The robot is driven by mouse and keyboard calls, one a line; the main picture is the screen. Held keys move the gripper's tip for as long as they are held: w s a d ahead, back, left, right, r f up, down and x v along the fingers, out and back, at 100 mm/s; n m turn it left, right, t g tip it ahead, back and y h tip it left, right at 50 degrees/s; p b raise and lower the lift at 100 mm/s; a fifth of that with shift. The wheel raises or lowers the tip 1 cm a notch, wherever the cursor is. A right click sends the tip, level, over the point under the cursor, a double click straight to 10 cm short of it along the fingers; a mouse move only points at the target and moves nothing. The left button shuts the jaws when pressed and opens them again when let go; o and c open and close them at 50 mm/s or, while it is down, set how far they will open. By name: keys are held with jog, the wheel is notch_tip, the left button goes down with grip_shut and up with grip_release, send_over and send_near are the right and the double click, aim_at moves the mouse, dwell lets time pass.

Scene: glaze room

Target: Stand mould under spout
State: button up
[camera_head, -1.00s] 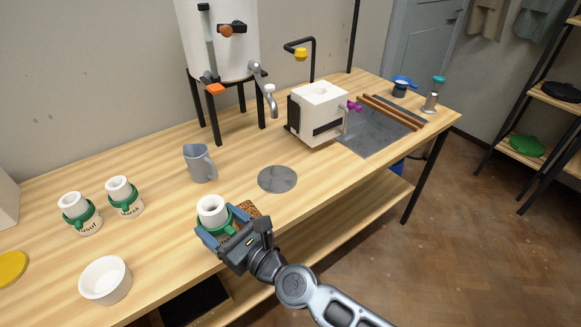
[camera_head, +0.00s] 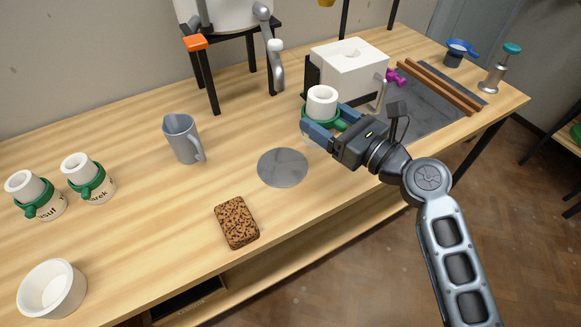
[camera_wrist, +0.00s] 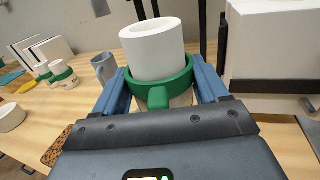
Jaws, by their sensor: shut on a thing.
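My gripper (camera_head: 333,132) is shut on a white mould (camera_head: 322,101) with a green band (camera_head: 318,122). The mould is upright, in front of the white box-shaped machine. In the wrist view the mould (camera_wrist: 154,50) sits between the two blue fingers, with the green band's handle facing me. A metal spout (camera_head: 276,62) hangs from the white tank (camera_head: 232,14) on its black stand, behind and left of the mould. A round grey disc (camera_head: 283,167) lies on the table, left of and nearer than the held mould.
Two similar banded moulds (camera_head: 35,193) (camera_head: 88,177) stand at the left. A grey jug (camera_head: 183,138), a white bowl (camera_head: 52,288) and a speckled brown sponge-like block (camera_head: 237,222) are on the table. The white machine (camera_head: 347,70) is close behind the gripper. Brown rods (camera_head: 438,86) lie at the right.

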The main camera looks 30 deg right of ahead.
jog(key=s+d+r+n+g+y+b, duration=0.1)
jog(key=s+d+r+n+y+b, duration=0.1)
jog(key=s+d, duration=0.1)
jog(key=shift+w+a+f+b, duration=0.25)
jog(key=shift+w+a+f, duration=0.85)
jog(key=shift+a+f, duration=0.6)
jog(key=shift+w+a+f+b, duration=0.3)
jog(key=shift+w+a+f, duration=0.75)
jog(key=shift+a+f, duration=0.7)
jog(key=shift+w+a+f+b, duration=0.25)
jog(key=shift+w+a+f, duration=1)
jog(key=shift+f, duration=0.75)
jog(key=shift+s+a+f, duration=0.1)
jog(key=shift+s+f, duration=0.05)
jog(key=o, duration=1.2)
jog(key=shift+c, duration=0.2)
jog(key=shift+s, duration=0.15)
jog(key=b+v, duration=0.1)
jog(key=v, duration=1)
jog(key=shift+s+d, duration=0.2)
jog(key=shift+s, duration=0.1)
